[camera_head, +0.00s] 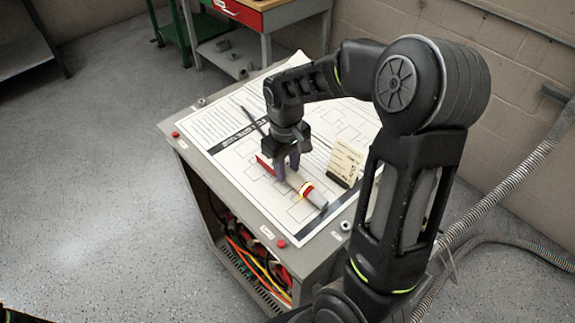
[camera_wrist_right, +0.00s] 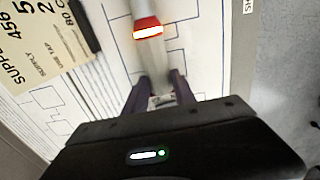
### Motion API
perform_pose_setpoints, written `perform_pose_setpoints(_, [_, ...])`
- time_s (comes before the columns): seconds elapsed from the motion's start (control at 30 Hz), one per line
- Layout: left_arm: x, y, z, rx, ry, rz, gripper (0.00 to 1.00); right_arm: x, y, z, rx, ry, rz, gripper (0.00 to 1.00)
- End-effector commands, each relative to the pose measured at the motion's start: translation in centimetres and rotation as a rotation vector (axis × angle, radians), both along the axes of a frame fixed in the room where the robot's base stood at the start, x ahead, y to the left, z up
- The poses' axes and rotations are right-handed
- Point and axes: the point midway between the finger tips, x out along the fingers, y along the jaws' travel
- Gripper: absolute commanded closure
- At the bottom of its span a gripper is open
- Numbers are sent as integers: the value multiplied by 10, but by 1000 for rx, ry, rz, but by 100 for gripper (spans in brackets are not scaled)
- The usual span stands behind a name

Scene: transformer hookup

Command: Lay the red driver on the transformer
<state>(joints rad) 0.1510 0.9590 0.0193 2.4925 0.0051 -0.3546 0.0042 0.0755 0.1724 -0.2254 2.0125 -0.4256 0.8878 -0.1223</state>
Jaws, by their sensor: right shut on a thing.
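The red driver (camera_head: 319,200) has a pale grey rounded body with a red and yellow band, and a red part shows on the other side of the fingers. My right gripper (camera_head: 287,171) points down and is shut on it, over the top of the grey transformer cabinet (camera_head: 182,145). In the right wrist view the driver (camera_wrist_right: 149,48) runs up from between the two fingers (camera_wrist_right: 159,97). I cannot tell whether it touches the sheet below. My left gripper is not in view.
A printed diagram sheet (camera_head: 215,135) covers most of the cabinet top. A cream label card (camera_head: 345,160) stands right of the gripper; a thin dark rod (camera_head: 249,117) lies behind it. Coloured wires (camera_head: 250,262) show in the open front. A bench (camera_head: 280,14) stands behind.

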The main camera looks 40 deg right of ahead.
Motion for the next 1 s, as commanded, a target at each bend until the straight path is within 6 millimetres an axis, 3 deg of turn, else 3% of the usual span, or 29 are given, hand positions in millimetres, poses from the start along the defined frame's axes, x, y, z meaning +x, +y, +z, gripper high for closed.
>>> perform_pose_setpoints(0.17, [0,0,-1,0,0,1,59,0,0,-1,-1,-1,0,100])
perform_pose_setpoints(0.2, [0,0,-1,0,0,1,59,0,0,-2,0,1,0,68])
perform_pose_setpoints(0.47, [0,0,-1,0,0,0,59,0,0,-2,0,1,0,47])
perform_pose_setpoints(0.8, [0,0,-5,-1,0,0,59,0,0,-7,0,1,0,47])
perform_pose_setpoints(1.0, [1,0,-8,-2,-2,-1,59,1,0,18,-1,-4,0,47])
